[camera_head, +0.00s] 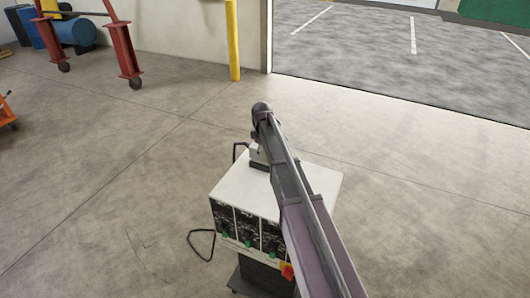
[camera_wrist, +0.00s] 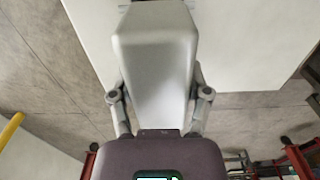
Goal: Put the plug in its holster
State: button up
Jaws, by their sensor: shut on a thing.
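My gripper (camera_wrist: 158,98) is shut on the plug (camera_wrist: 154,62), a pale grey, blocky body that fills the middle of the wrist view. One finger shows along each side of it; the fingertips are mostly hidden. In the head view my gripper is small and partly hidden by my arm, just above the back of a white-topped cabinet (camera_head: 226,196). A dark base (camera_head: 258,163) sits on the cabinet top under the gripper; it may be the holster, but its opening is not visible. I cannot tell whether the plug touches it.
A black cable (camera_head: 236,151) shows behind the cabinet, and another loop (camera_head: 201,252) hangs at its left side. A yellow post (camera_head: 232,40) and a red wheeled frame (camera_head: 123,50) stand farther back. The floor around the cabinet is clear.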

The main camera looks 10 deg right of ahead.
jog(key=shift+f+b, duration=1)
jog(key=shift+f, duration=0.1)
dwell(1.0)
dwell(0.3)
jog(key=o, duration=1.4)
jog(key=shift+r, duration=0.1)
